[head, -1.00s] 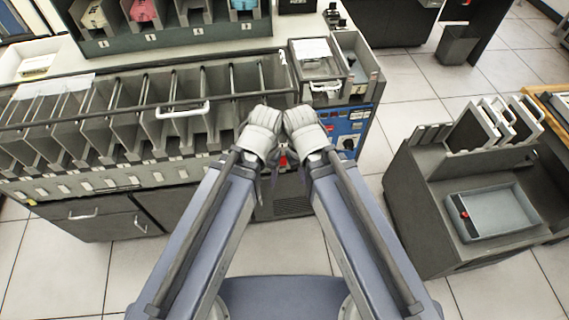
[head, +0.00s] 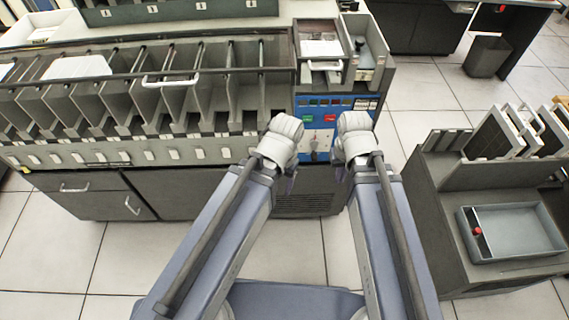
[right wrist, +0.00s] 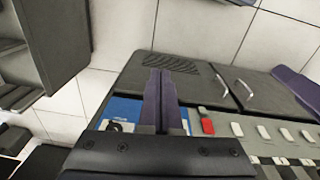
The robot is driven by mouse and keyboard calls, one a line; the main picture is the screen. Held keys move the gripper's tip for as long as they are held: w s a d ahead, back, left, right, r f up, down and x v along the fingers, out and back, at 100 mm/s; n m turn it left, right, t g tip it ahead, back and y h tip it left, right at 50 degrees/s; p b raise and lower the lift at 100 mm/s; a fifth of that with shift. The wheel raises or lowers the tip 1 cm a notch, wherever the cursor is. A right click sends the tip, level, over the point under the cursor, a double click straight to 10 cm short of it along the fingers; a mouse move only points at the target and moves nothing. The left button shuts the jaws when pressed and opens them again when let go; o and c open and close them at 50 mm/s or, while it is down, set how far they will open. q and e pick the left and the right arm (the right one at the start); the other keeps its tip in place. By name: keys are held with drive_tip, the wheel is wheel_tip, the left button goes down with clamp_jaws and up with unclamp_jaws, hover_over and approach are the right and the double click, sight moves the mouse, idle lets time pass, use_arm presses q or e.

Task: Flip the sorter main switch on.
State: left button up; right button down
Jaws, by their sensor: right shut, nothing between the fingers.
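The sorter's blue control panel (head: 325,112) is at the right end of the machine in the head view, between my two wrists. A small dark lever on a pale plate (head: 314,143), which looks like the main switch, is low on this panel. Its position, on or off, is too small to tell. My right gripper (head: 341,172) is just right of the panel. In the right wrist view its fingers (right wrist: 161,90) are shut and empty, with part of the blue panel (right wrist: 122,107) behind them. My left gripper (head: 290,184) is left of the panel, its fingers mostly hidden.
Green (head: 307,119) and red (head: 330,118) buttons sit above the lever. Sorter pockets (head: 180,95) extend left. A red tab (right wrist: 207,126) is beside the panel in the right wrist view. A dark cart with a grey tray (head: 510,228) stands right. Floor between is clear.

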drive_tip(key=w+f+n+t+y+b, duration=0.1)
drive_tip(key=w+f+n+t+b, duration=0.1)
drive_tip(key=w+f+n+b, duration=0.25)
use_arm(q)
wheel_tip(320, 180, down, 7)
use_arm(e)
drive_tip(key=w+a+r+n+t+y, duration=0.1)
drive_tip(key=a+n+y, duration=0.3)
drive_tip(key=a+n, duration=0.7)
drive_tip(key=shift+w+a+r+n+t, duration=0.4)
drive_tip(key=shift+a+t, duration=0.3)
drive_tip(key=shift+a, duration=0.55)
use_arm(q)
drive_tip(key=shift+b, duration=0.35)
use_arm(e)
drive_tip(key=shift+f, duration=0.2)
